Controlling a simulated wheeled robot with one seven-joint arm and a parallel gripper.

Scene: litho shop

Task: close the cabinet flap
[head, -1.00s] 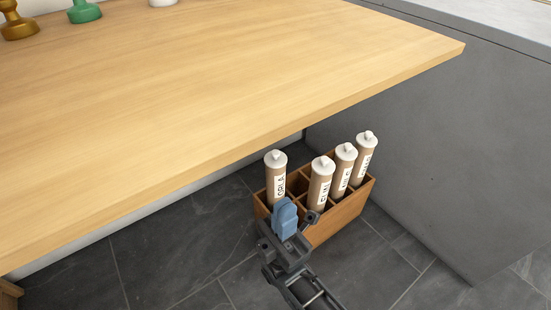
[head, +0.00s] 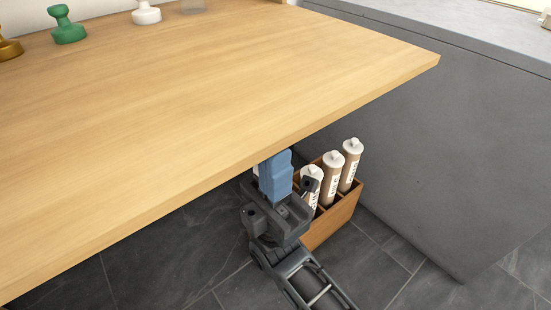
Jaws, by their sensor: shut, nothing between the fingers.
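The cabinet flap (head: 215,95) is a broad light-wood panel that lies open, about level, across the upper left of the head view. Its front edge runs from the lower left to a corner at the upper right. My gripper (head: 275,172), with blue fingers, is shut and empty. It points upward at the flap's front edge, near the middle of that edge. The fingertips overlap the edge's lower line in the picture; I cannot tell whether they touch it. The flap's underside is hidden.
Below the flap, a wooden divided box (head: 336,217) with several white-capped tubes stands on the dark tiled floor, behind my gripper. A grey cabinet side (head: 440,150) stands at the right. Green (head: 67,27), white (head: 146,13) and gold (head: 8,48) knobbed pieces stand at the flap's far side.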

